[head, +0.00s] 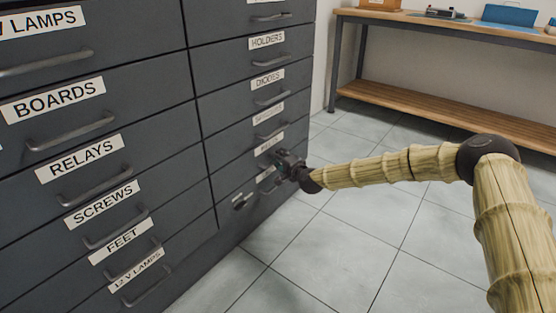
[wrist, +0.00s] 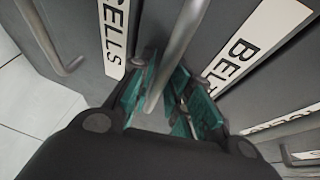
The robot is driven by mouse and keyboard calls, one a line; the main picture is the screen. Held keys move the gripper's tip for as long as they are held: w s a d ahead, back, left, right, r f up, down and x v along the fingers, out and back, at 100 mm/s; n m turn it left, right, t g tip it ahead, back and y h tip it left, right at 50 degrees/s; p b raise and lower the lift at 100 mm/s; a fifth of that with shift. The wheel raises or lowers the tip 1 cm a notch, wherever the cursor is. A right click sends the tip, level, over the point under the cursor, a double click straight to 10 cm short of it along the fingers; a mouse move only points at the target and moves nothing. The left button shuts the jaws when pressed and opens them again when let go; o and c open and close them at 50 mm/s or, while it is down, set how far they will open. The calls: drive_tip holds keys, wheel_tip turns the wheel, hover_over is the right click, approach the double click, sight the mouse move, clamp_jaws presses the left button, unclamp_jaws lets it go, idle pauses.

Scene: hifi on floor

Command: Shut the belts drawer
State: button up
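The belts drawer (head: 232,175) is a dark grey front low in the right column of the cabinet; its label (wrist: 240,52) is partly cut off in the wrist view. My gripper (head: 287,168) is at this drawer's front, at the right side of the cabinet. In the wrist view, the grey bar handle (wrist: 178,45) of the belts drawer passes between the teal finger pads of my gripper (wrist: 164,88). The pads sit close on both sides of the bar. How far the drawer stands out is hard to tell.
Labelled drawers such as relays (head: 80,157) and screws (head: 102,204) fill the left column. A wooden workbench (head: 450,108) stands at the back right. The tiled floor (head: 330,240) in front is clear.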

drive_tip(key=shift+a, duration=0.1)
drive_tip(key=v, duration=1.2)
drive_tip(key=shift+f, duration=0.1)
